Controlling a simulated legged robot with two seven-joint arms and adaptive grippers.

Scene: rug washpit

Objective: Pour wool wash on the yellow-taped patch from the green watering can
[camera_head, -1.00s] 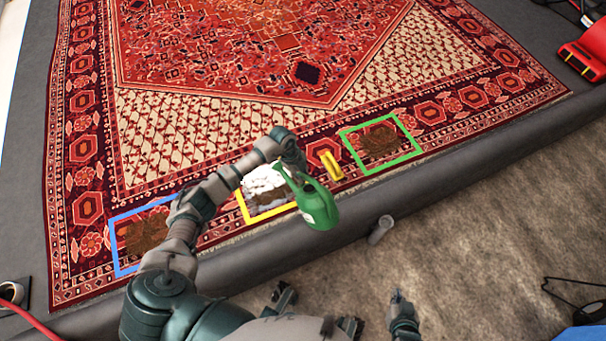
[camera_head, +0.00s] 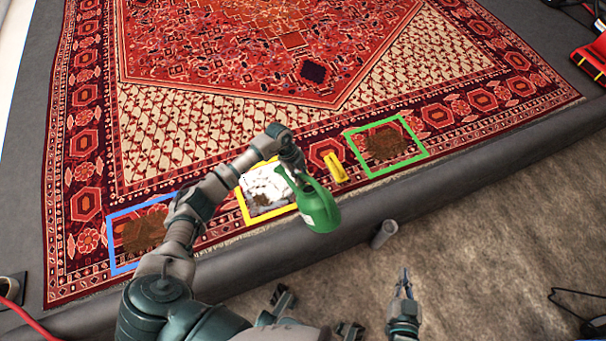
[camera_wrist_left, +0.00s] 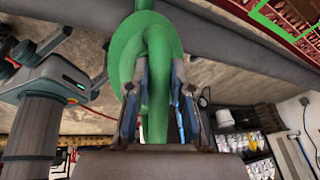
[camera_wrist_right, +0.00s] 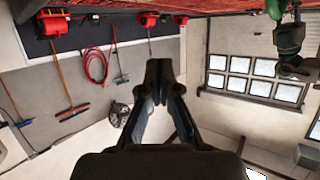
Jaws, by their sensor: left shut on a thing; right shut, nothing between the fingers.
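The green watering can (camera_head: 321,208) is tilted above the rug's near edge, its spout end over the yellow-taped patch (camera_head: 242,206). White foam (camera_head: 264,183) covers most of that patch, with some brown dirt showing near its front. My left gripper (camera_head: 296,166) is shut on the can's handle; in the left wrist view the fingers (camera_wrist_left: 159,88) close around the green handle (camera_wrist_left: 157,60). My right gripper (camera_head: 405,283) is shut and empty, over the floor right of the pit edge; it also shows in the right wrist view (camera_wrist_right: 160,75).
A blue-taped brown patch (camera_head: 112,247) lies left and a green-taped brown patch (camera_head: 360,158) right. A yellow block-like object (camera_head: 336,168) lies between the yellow and green patches. A grey padded edge (camera_head: 440,175) borders the rug, with a small grey cylinder (camera_head: 384,230) beside it.

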